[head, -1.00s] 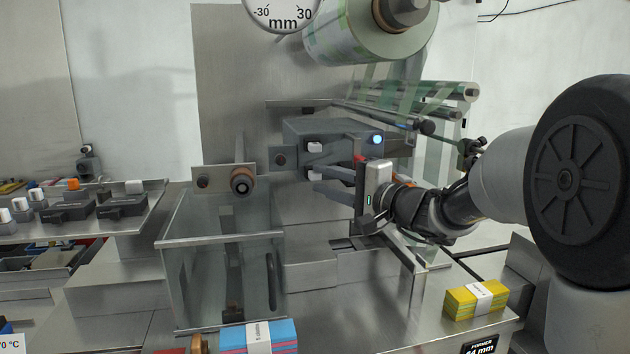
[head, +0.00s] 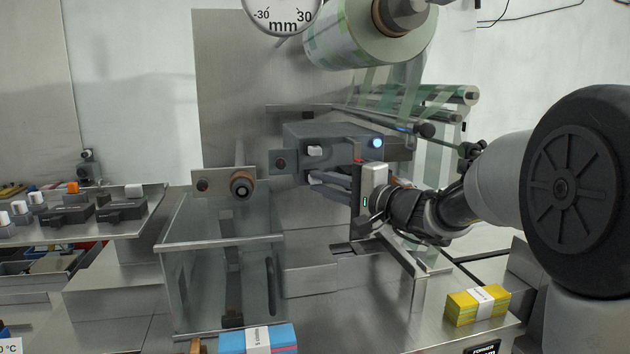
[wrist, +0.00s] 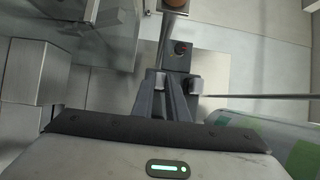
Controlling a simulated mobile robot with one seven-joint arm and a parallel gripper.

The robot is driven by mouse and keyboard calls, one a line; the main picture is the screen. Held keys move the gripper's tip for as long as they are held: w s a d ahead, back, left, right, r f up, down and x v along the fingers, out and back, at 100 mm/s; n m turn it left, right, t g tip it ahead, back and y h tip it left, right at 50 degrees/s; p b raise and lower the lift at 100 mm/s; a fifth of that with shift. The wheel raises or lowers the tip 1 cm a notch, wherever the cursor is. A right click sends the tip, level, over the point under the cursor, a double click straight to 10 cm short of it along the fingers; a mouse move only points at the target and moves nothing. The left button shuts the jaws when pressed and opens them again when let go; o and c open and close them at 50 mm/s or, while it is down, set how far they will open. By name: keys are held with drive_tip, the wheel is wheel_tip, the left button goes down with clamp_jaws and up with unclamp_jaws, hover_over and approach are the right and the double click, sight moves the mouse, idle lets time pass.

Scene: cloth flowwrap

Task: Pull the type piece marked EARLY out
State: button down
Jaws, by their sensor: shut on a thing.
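The grey printer block (head: 335,137) stands at mid-picture in the head view, with a lit blue-white button at its right. A light type piece (head: 315,151) sticks out of its front face. My gripper (head: 316,181) is just below that piece, fingers pointing left and shut on a small light type piece at the block's lower front. The fingers hide most of the held piece. I cannot read EARLY on any piece. In the wrist view, the dark fingers of my gripper (wrist: 168,78) come close together, with a light piece (wrist: 195,86) beside the right finger.
A film roll (head: 370,30) hangs above. Blue (head: 258,339) and yellow (head: 477,302) cloth packs lie in front. A side shelf (head: 100,225) holds several dark parts.

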drive_tip(key=shift+s+d+b, duration=0.25)
drive_tip(key=shift+s+b, duration=0.25)
drive_tip(key=shift+s, duration=0.4)
drive_tip(key=shift+s+d+b, duration=0.25)
drive_tip(key=shift+s+b, duration=0.25)
drive_tip(key=shift+s, duration=0.35)
drive_tip(key=shift+s+d+b, duration=0.25)
drive_tip(key=shift+s+b, duration=0.25)
drive_tip(key=shift+s, duration=0.4)
drive_tip(key=shift+f, duration=0.1)
drive_tip(key=n+g+h+b, duration=0.1)
drive_tip(key=n+h+b, duration=1)
drive_tip(key=b, duration=0.6)
hover_over(370, 350)
drive_tip(key=shift+n+y, duration=0.5)
drive_tip(key=shift+y, duration=0.2)
wheel_tip(370, 350, down, 29)
drive_tip(key=shift+f, duration=1.2)
drive_tip(key=shift+f, duration=0.2)
drive_tip(key=shift+f, duration=0.75)
drive_tip(key=shift+f, duration=0.1)
